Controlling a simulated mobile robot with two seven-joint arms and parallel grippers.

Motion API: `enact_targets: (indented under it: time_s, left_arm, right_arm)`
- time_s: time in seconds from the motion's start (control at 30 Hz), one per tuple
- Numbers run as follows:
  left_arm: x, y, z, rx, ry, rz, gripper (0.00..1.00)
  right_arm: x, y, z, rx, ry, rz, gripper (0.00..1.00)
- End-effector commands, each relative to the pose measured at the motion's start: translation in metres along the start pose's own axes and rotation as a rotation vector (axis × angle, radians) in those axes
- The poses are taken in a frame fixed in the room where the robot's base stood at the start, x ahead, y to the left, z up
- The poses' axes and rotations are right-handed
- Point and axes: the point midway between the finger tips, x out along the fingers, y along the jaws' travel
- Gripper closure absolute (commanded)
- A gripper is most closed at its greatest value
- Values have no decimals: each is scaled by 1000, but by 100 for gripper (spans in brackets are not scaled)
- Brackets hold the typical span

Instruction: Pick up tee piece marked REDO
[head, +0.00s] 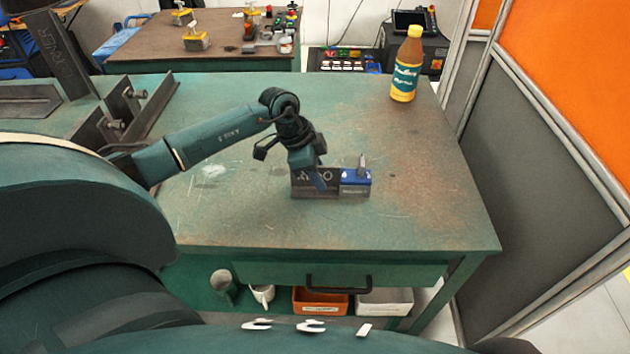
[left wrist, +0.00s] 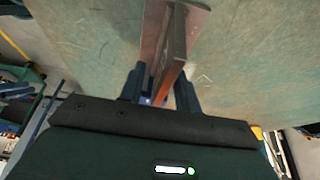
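A dark steel tee piece (head: 330,183) stands near the middle of the green workbench, with pale marks on its front face. My gripper partly covers the marks, and I cannot read a full word. My left gripper (head: 318,183) reaches down over the tee piece's left part. In the left wrist view, the upright plate of the tee piece (left wrist: 172,60) lies between the two fingers of the left gripper (left wrist: 162,80). The fingers stand apart, and the grip looks open around the plate. My right gripper is not in view.
A brown bottle with a teal label (head: 405,65) stands at the workbench's back right. Steel brackets (head: 125,110) stand at the back left. The workbench (head: 425,190) is clear to the right. A grey and orange partition (head: 545,150) borders its right side.

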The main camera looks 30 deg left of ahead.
Motion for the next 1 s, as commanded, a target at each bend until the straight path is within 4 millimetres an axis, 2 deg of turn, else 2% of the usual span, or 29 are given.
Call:
enact_targets:
  time_s: [0.63,1.0]
  left_arm:
    - [4,0,2,1,0,0,67]
    - [4,0,2,0,0,0,97]
  right_arm:
    - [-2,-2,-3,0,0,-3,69]
    - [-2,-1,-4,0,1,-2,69]
